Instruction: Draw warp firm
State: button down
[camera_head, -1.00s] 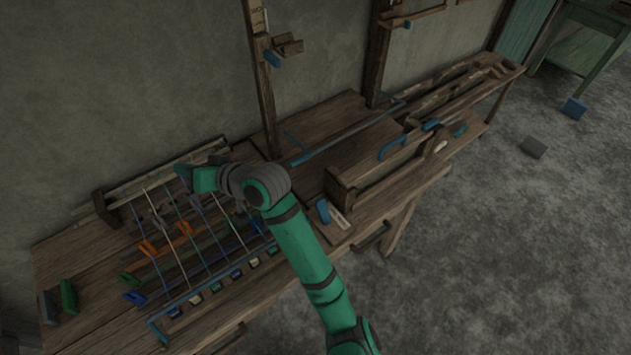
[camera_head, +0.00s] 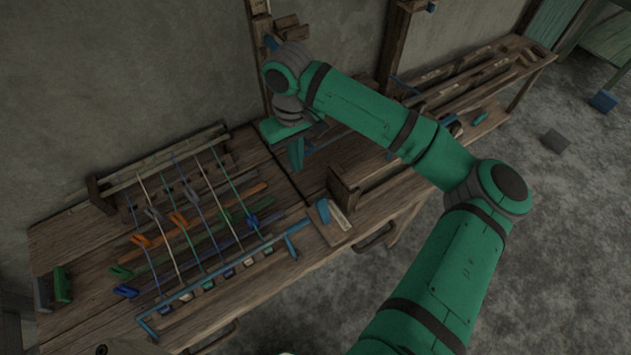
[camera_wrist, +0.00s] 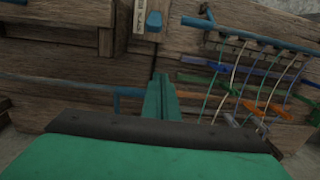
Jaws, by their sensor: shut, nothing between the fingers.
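The warp is a row of several white, blue and green cords (camera_head: 196,220) stretched over the bench on the left. The cords also show at the right of the wrist view (camera_wrist: 238,80). My gripper (camera_head: 297,153) points down over the bench, right of the warp and apart from it. In the wrist view its fingers (camera_wrist: 160,97) are together, with nothing between them. A blue rod (camera_wrist: 60,84) lies left of them there; my arm hides much of it in the head view.
Orange, green and blue sticks (camera_head: 190,243) cross the warp. Green and grey blocks (camera_head: 63,284) stand at the far left. A blue block (camera_head: 323,211) beside a pale label lies near the front edge. A wooden post (camera_head: 262,60) rises behind my gripper.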

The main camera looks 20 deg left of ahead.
aim_at(324, 212)
jog(key=shift+w+d+r+h, duration=0.2)
jog(key=shift+w+d+h, duration=0.15)
jog(key=shift+d, duration=0.4)
jog(key=f, duration=1)
jog(key=shift+s+d+f, duration=0.1)
jog(key=shift+s+d, duration=0.2)
jog(key=shift+d, duration=0.1)
jog(key=shift+s+d+r, duration=0.5)
jog(key=shift+s+d, duration=0.05)
jog(key=shift+d, duration=0.15)
jog(key=shift+s+d+r, duration=0.45)
jog(key=shift+s+d, duration=0.1)
jog(key=shift+d, duration=0.15)
